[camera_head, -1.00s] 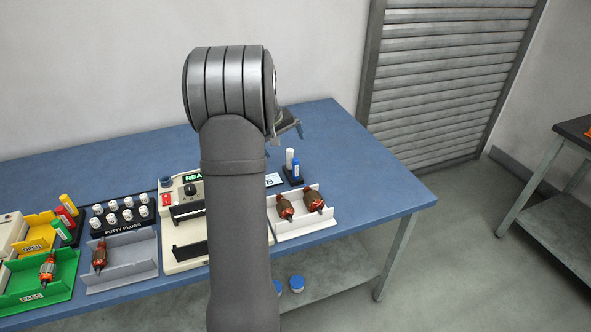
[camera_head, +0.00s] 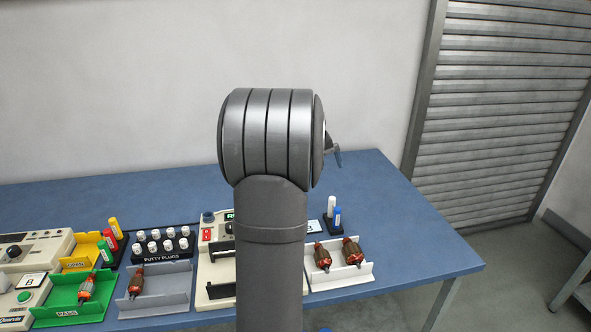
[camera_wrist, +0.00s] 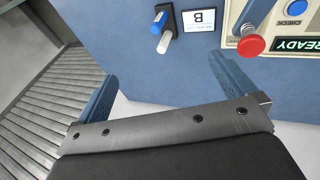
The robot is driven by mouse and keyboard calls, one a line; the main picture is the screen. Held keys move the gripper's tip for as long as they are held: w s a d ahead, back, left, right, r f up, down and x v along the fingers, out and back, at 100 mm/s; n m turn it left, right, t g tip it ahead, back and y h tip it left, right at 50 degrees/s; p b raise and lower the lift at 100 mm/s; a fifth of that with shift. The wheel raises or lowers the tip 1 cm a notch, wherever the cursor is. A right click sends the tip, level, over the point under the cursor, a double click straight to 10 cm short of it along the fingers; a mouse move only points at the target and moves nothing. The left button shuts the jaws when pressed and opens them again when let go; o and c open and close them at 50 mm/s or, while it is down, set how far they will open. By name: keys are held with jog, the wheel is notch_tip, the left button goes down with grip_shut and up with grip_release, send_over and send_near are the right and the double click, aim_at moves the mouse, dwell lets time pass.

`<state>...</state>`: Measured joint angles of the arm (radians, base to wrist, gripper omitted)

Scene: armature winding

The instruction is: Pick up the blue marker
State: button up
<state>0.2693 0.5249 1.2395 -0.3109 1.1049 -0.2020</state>
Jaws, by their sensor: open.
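The blue marker (camera_head: 338,216) stands upright in a small dark holder (camera_head: 333,228) on the blue table, right of the tester, beside a white marker (camera_head: 331,206). In the wrist view the blue marker (camera_wrist: 157,26) shows at the top, left of the B card, with the white marker (camera_wrist: 165,46) next to it. My gripper (camera_wrist: 180,78) is open and empty, its two blue-grey fingers wide apart and short of the markers. In the head view my arm hides most of the gripper; only a small part shows at its right side.
A white tray (camera_head: 340,285) with two armatures lies in front of the holder. The B card (camera_wrist: 203,20) and the tester with its red button (camera_wrist: 251,45) are close to the markers. Green, yellow and grey trays stand at the left. The table's back right is clear.

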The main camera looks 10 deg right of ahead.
jog(key=shift+c, duration=0.4)
jog(key=c, duration=1)
jog(key=shift+c, duration=0.2)
jog(key=m+g+y, duration=0.2)
jog(key=m+y, duration=0.2)
jog(key=m, duration=1.7)
send_over(335, 208)
notch_tip(335, 208, down, 7)
notch_tip(335, 208, down, 12)
jog(key=shift+s+d+f, duration=0.1)
jog(key=shift+d+f, duration=0.1)
jog(key=shift+f, duration=1.1)
jog(key=shift+d+f, duration=0.2)
jog(key=shift+f, duration=1.1)
